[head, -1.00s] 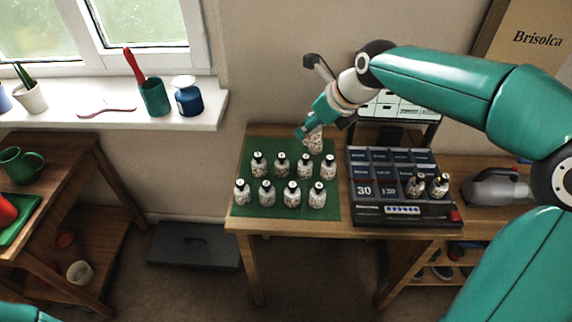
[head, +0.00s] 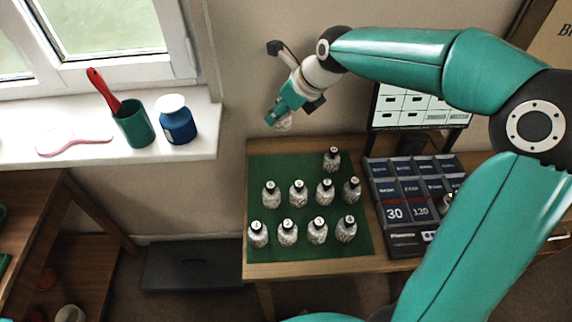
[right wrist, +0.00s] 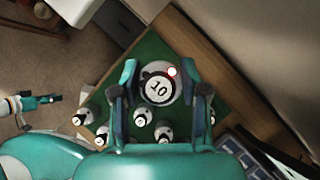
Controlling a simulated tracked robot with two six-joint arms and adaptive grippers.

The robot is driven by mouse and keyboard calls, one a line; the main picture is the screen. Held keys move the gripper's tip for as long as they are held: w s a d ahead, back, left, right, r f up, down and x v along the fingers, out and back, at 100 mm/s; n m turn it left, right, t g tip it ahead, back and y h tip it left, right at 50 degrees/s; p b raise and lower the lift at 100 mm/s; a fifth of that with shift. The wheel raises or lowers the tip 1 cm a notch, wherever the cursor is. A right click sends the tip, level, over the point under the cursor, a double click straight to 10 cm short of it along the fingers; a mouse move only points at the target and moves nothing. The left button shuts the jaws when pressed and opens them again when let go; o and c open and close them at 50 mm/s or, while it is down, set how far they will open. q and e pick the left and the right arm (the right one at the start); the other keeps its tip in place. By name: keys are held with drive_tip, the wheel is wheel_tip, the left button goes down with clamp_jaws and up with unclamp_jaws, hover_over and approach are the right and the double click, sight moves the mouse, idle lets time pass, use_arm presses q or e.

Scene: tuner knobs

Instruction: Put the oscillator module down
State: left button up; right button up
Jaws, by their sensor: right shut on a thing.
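My right gripper (head: 283,114) is shut on a pale, speckled oscillator module (head: 284,125) at the back edge of the green mat (head: 285,164). In the right wrist view the module's round top (right wrist: 159,89) reads 10, with a red dot beside it, between the two fingers (right wrist: 160,95). The module looks raised above the mat; its lower part is hidden in the wrist view. A similar module (head: 332,160) stands alone at the back right of the mat. My left gripper (right wrist: 48,99) shows small at the left of the wrist view; its opening is unclear.
Several like modules stand in two rows on the mat, one at the front left (head: 258,236). The dark compartment case (head: 395,213) stands right of the mat, partly hidden by my right arm. A screen (head: 415,108) stands behind it. The mat's back left is clear.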

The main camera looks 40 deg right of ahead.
wheel_tip(320, 180, down, 10)
drive_tip(key=shift+f+b, duration=0.25)
drive_tip(key=shift+b, duration=0.55)
wheel_tip(320, 180, down, 6)
drive_tip(key=shift+r+b, duration=0.1)
drive_tip(key=shift+b, duration=0.65)
drive_tip(key=o, duration=1.2)
drive_tip(key=shift+s, duration=0.1)
drive_tip(key=shift+r, duration=0.1)
drive_tip(key=p+v, duration=0.2)
drive_tip(key=v, duration=1)
